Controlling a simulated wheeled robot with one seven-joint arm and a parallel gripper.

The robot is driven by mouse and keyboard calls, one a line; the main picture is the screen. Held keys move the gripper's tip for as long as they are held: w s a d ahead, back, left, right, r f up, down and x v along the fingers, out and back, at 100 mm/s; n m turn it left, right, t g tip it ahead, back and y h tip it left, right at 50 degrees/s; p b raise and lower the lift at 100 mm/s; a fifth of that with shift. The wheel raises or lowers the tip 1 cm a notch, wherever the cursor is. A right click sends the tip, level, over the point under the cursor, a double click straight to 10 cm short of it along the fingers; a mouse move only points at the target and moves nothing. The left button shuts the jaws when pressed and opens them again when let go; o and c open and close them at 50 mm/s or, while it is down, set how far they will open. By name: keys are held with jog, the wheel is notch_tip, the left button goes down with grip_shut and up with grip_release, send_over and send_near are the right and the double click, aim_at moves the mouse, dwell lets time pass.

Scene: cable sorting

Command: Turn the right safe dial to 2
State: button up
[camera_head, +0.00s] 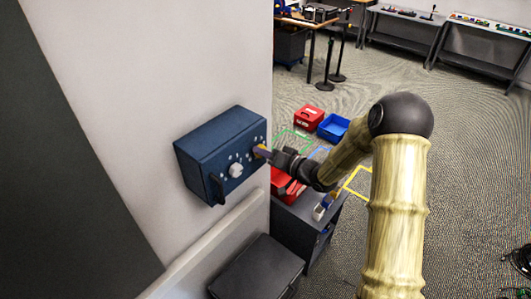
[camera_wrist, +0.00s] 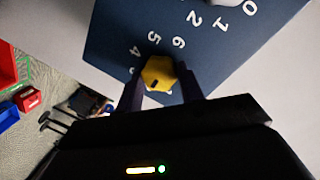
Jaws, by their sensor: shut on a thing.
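The blue safe box (camera_head: 222,150) is fixed to the wall, with a white dial (camera_head: 236,170) on the left and a yellow dial (camera_head: 259,151) on the right of its front. My gripper (camera_head: 268,153) reaches in from the right and is shut on the yellow dial. In the wrist view, the yellow dial (camera_wrist: 159,73) sits between my two fingers (camera_wrist: 160,88), with a dark mark near its lower edge. White numbers, including 4, 5 and 6, show beside it. Part of the dial's surroundings is hidden by my gripper.
A dark handle (camera_head: 217,188) sticks out at the safe's left. A red bin (camera_head: 308,117) and a blue bin (camera_head: 333,128) stand on the floor behind.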

jog(key=o, duration=1)
jog(key=b+v, duration=0.5)
jog(key=v, duration=1.2)
jog(key=shift+s+d, duration=0.15)
jog(key=shift+d, duration=0.05)
